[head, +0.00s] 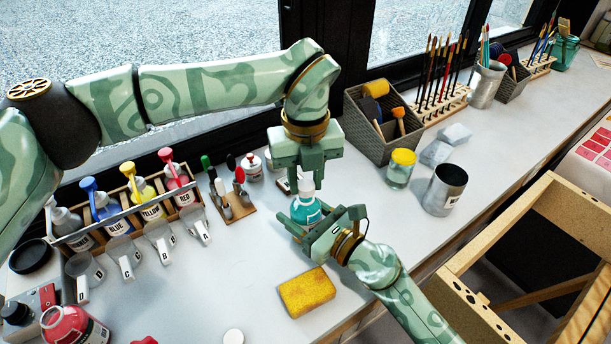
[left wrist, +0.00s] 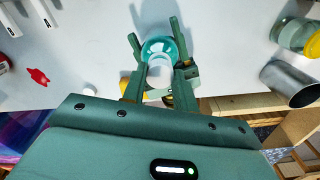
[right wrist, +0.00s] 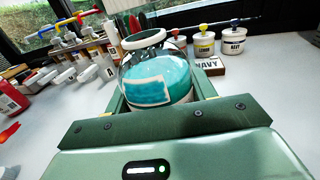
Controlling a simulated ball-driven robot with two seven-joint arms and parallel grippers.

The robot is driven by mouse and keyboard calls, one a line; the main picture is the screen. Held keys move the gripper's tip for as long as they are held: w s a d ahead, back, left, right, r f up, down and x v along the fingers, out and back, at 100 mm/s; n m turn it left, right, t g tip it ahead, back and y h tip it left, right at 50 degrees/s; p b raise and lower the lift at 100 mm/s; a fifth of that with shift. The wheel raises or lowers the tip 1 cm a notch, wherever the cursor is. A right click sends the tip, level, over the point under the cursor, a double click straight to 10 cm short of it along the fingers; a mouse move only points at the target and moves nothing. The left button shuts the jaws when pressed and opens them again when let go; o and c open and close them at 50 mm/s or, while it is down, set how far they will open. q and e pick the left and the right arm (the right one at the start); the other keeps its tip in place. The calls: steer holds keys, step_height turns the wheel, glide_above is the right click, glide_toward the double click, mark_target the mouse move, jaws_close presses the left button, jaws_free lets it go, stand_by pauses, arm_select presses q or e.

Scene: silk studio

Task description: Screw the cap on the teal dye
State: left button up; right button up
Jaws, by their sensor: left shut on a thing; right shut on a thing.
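The teal dye bottle (head: 305,210) stands upright on the white table, with a pale label. My right gripper (head: 316,222) is shut around its body from the front right; the right wrist view shows the teal bottle (right wrist: 158,78) close up, with a pale round top. My left gripper (head: 304,180) points down directly above the bottle, its fingers at the bottle's top. In the left wrist view a white round piece (left wrist: 160,73), apparently the cap, sits between the left fingers over the teal bottle (left wrist: 158,47). Whether it touches the neck is hidden.
A yellow sponge (head: 307,291) lies in front. A rack of dye bottles (head: 125,220) with scoops stands left. A jar with a yellow lid (head: 401,168), a metal can (head: 445,190) and a grey caddy (head: 380,130) are to the right. A white disc (head: 233,337) lies near the front edge.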

arm_select(q)
steer(key=shift+f, duration=0.5)
